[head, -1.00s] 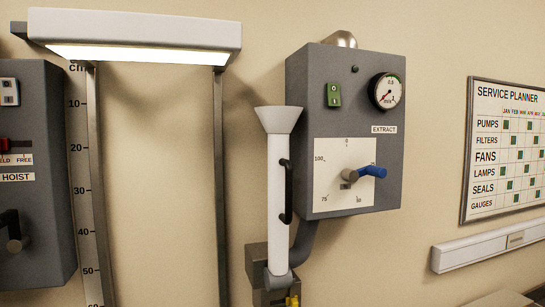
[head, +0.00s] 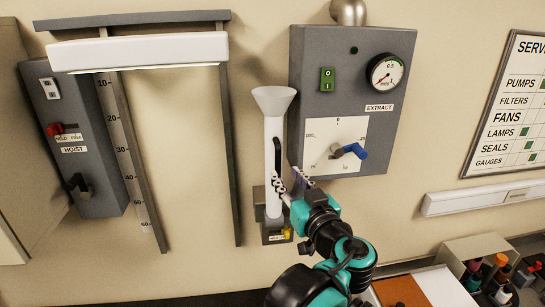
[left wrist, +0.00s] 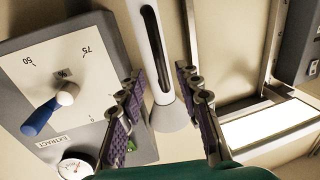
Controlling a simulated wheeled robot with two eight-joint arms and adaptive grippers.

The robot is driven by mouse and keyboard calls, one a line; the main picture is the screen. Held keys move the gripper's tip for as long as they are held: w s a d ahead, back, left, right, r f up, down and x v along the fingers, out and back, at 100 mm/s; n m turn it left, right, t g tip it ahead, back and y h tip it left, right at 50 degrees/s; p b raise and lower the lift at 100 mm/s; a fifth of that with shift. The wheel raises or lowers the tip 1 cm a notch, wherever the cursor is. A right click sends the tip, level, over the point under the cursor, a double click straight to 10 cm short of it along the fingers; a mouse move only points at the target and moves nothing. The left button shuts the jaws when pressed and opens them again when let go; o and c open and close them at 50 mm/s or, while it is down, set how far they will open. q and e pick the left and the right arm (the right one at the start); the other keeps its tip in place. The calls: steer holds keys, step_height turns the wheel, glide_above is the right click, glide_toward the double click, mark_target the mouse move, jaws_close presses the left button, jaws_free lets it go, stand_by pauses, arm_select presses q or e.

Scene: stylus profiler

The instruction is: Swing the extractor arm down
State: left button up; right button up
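The extractor arm (head: 273,150) is a white tube with a flared funnel at its top. It stands upright on the wall beside the grey EXTRACT box (head: 338,95). A black bar handle (head: 277,155) runs along the tube's right side. My left gripper (head: 290,184) is open and empty at the lower part of the tube, near the handle's lower end. In the left wrist view, the tube with its dark handle (left wrist: 152,42) shows beyond and between the two spread fingers (left wrist: 157,78). I cannot tell whether a finger touches it. My right gripper is out of view.
A blue-handled dial knob (head: 350,151) sits just right of the extractor arm. A yellow part (head: 287,233) sits at the tube's base. The HOIST box (head: 75,150) and a lit lamp (head: 138,52) are on the left.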

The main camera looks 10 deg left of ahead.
mark_target(279, 167)
arm_select(q)
steer(key=p+x, duration=0.1)
steer(key=x, duration=0.5)
steer(key=shift+w+a, duration=0.15)
steer(key=shift+w, duration=0.1)
jaws_close()
